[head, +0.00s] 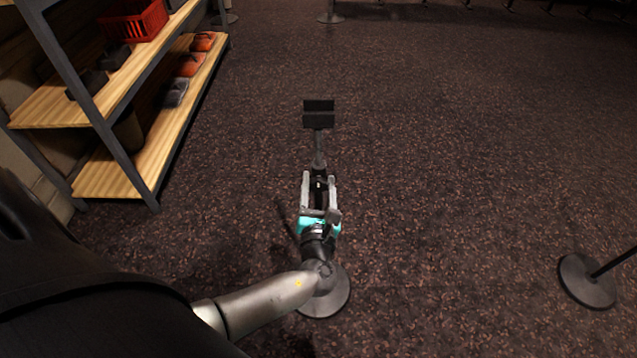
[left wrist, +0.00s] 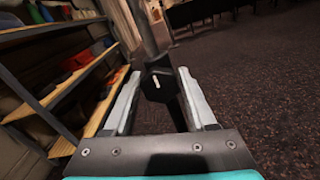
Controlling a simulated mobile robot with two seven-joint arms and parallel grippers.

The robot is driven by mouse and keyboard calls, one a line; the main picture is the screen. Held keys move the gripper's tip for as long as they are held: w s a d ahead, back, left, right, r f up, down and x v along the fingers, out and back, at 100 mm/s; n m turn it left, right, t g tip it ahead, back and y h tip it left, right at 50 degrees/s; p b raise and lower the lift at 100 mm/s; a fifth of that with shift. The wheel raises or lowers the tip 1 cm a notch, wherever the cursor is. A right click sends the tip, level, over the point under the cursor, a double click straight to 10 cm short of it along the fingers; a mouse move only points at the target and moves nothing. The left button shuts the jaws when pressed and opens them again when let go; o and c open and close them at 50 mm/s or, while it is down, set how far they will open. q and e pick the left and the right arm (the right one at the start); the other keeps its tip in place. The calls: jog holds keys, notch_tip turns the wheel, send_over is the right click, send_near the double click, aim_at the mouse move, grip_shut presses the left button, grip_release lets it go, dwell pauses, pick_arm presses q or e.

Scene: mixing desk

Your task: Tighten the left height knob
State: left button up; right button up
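A stand with a flat black top plate (head: 318,114), a thin grey post (head: 319,150) and a round dark base (head: 335,295) is in the middle of the head view. My left gripper (head: 319,182) is at its post, with its two pale fingers spread apart. In the left wrist view, a black knob (left wrist: 158,83) with a white mark lies between the fingertips of my left gripper (left wrist: 159,80). A small gap shows beside the knob, so the fingers look open around it. Contact is hard to tell. My right gripper is out of view.
A shelf unit (head: 160,160) with wooden boards stands at the left, holding a red basket (head: 137,20) and shoes (head: 190,65). Another round stand base (head: 587,281) with a dark pole is at the right.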

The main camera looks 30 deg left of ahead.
pick_arm(q)
jog(key=o, duration=0.3)
jog(key=shift+o, duration=0.2)
jog(key=shift+s, duration=0.1)
jog(key=shift+s+d, duration=0.2)
jog(key=shift+s, duration=0.1)
jog(key=p+v, duration=0.2)
jog(key=v, duration=1.2)
jog(key=shift+d+p, duration=0.2)
jog(key=shift+p, duration=0.2)
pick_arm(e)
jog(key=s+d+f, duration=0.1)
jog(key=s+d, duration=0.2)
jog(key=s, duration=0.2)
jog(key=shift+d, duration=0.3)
pick_arm(q)
jog(key=shift+s+f, duration=0.1)
jog(key=shift+s, duration=0.1)
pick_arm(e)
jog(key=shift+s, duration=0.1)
